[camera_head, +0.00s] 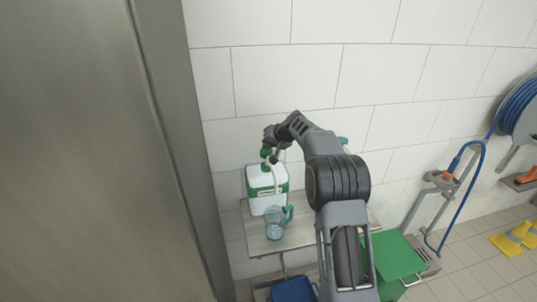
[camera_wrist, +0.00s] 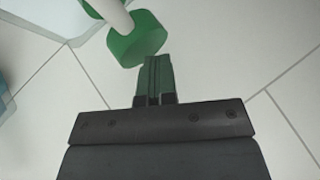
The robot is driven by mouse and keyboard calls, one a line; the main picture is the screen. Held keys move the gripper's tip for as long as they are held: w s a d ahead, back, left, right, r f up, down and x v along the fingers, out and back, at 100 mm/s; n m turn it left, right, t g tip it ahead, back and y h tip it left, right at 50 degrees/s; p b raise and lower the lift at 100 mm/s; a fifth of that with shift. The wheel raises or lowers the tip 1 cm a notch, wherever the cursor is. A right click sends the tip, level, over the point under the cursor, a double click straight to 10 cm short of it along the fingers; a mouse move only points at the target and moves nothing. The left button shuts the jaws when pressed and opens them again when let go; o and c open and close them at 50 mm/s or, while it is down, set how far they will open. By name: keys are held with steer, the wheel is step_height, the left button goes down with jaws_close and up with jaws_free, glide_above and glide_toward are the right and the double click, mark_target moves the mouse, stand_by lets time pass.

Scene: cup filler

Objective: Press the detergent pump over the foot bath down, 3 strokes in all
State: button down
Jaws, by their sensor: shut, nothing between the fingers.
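The detergent pump has a green head (camera_head: 265,153) with a pale curved spout. It stands on top of a white container with a green band (camera_head: 268,189) on a small table against the wall. In the wrist view, the green head (camera_wrist: 137,40) and part of its white spout are just beyond my fingertips. My gripper (camera_wrist: 157,60) is shut and empty, close beside the head. I cannot tell whether the fingertips touch it. In the head view, my wrist partly crowds the pump. I cannot tell which vessel is the foot bath.
A clear jug with a teal handle (camera_head: 275,223) stands on the table (camera_head: 256,240) in front of the container. A blue tub (camera_head: 293,290) is below, and a green bin (camera_head: 398,262) is to the right. A grey panel (camera_head: 90,150) fills the left side. A hose reel hangs far right.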

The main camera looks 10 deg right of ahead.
steer(key=shift+r+p, duration=1.95)
steer(key=shift+r, duration=1.1)
stand_by(0.4)
